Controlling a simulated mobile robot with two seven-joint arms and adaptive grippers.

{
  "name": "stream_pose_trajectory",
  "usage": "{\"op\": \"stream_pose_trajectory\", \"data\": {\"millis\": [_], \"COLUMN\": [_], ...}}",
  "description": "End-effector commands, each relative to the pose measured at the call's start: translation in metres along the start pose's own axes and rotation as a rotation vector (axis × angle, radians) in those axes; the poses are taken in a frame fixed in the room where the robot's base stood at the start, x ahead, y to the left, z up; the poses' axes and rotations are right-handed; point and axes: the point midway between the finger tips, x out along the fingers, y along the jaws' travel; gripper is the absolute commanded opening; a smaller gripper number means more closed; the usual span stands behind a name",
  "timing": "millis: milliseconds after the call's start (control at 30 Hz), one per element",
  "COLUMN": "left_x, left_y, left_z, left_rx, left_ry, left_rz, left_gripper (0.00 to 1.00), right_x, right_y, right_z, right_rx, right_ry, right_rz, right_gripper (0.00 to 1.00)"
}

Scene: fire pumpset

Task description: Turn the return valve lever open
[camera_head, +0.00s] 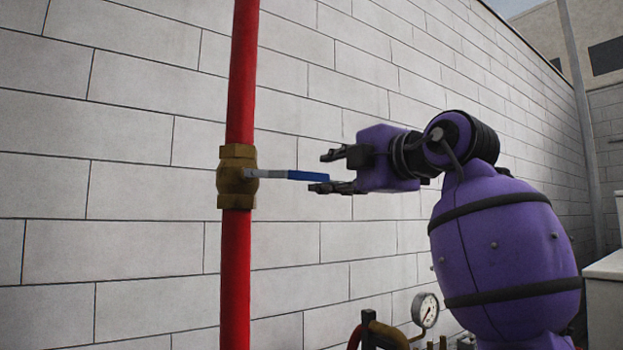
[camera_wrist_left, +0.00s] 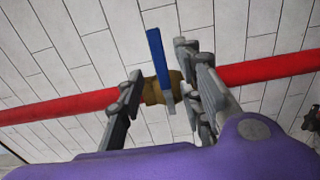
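The return valve (camera_head: 237,176) is a brass body on a vertical red pipe. Its lever (camera_head: 308,175) has a blue grip and points right, nearly level, across the pipe. My left gripper (camera_head: 329,171) is at the lever's free end with its fingers apart, one above and one lower by the lever tip. In the left wrist view, the blue lever (camera_wrist_left: 157,58) shows between the two open fingers of the gripper (camera_wrist_left: 159,66), nearer the right one. The brass valve (camera_wrist_left: 161,88) is behind it. I cannot tell whether a finger touches the lever. My right gripper is not in view.
The red pipe (camera_head: 239,75) runs up and down in front of a white block wall (camera_head: 130,190). A pressure gauge (camera_head: 425,310) and pipework are low at the right. The space left of the pipe is clear.

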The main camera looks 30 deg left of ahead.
Motion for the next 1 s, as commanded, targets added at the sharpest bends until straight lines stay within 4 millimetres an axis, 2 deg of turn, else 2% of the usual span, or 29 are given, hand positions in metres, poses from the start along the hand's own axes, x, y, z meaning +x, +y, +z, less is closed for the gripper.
{"op": "stream_pose_trajectory", "data": {"millis": [200,400,567,800,833,1000], "left_x": [0.033,0.06,0.071,0.073,0.073,0.072], "left_y": [0.004,0.005,0.003,0.001,0.001,0.001], "left_z": [-0.003,-0.002,-0.001,0.0,0.0,0.0], "left_rx": [-0.004,-0.003,0.0,0.001,0.001,0.001], "left_ry": [0.002,0.0,-0.001,-0.002,-0.002,-0.002], "left_rz": [0.001,0.003,0.004,0.002,0.002,0.003], "left_gripper": [0.34,0.34,0.34,0.34,0.32,0.1], "right_x": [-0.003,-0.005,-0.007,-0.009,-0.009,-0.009], "right_y": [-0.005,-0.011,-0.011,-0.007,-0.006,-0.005], "right_z": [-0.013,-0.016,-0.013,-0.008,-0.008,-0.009], "right_rx": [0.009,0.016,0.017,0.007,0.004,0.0], "right_ry": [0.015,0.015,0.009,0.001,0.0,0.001], "right_rz": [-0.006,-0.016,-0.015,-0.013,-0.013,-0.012], "right_gripper": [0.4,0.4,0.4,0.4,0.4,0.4]}}
